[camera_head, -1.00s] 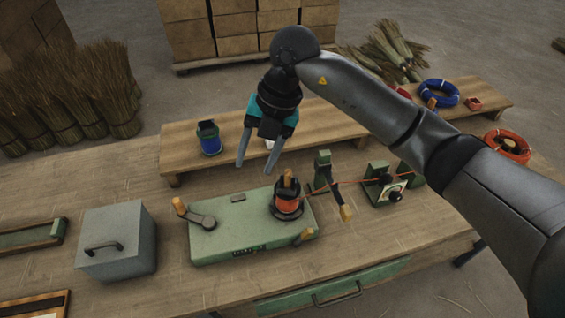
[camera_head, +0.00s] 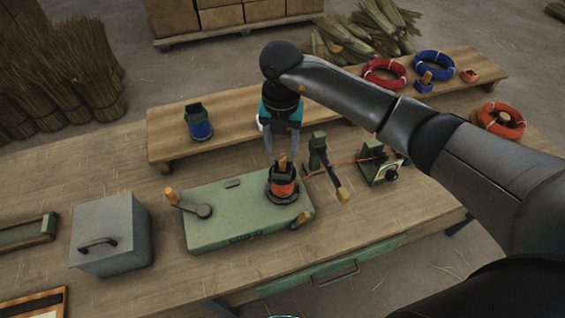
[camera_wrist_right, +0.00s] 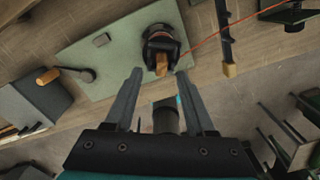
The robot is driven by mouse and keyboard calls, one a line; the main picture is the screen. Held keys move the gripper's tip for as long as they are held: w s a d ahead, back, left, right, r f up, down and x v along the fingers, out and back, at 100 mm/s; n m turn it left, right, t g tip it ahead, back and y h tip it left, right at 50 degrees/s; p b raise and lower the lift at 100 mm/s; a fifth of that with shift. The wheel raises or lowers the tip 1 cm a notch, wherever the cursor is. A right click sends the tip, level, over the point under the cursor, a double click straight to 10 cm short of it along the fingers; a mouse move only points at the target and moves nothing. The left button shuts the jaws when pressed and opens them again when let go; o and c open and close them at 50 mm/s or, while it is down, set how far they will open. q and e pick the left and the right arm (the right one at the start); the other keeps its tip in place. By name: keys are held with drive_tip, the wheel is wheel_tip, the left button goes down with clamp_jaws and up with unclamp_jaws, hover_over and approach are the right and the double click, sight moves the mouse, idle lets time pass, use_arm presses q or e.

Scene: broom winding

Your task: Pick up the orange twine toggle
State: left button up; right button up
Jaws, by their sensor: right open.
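An orange twine spool (camera_head: 283,189) stands in a black holder on the green winder base (camera_head: 235,228). A tan wooden toggle (camera_head: 283,162) stands up from its top; it also shows in the right wrist view (camera_wrist_right: 161,64). My right gripper (camera_head: 282,150) is open and points down just above the toggle, with one finger to each side. In the right wrist view the toggle lies between the open fingertips (camera_wrist_right: 160,75), and I cannot tell whether they touch it. Orange twine (camera_head: 335,164) runs right from the spool. My left gripper is not in view.
A green post with a wooden-ended lever (camera_head: 340,193) stands close right of the spool. A crank (camera_head: 187,205) is on the base's left. A grey box (camera_head: 110,232) stands further left. Behind, a raised shelf (camera_head: 235,110) holds a blue spool (camera_head: 199,125) and coils.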

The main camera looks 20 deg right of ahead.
sight(283, 157)
wheel_tip(283, 157, down, 5)
drive_tip(key=shift+d, duration=0.1)
drive_tip(key=shift+c, duration=0.3)
clamp_jaws()
idle(0.5)
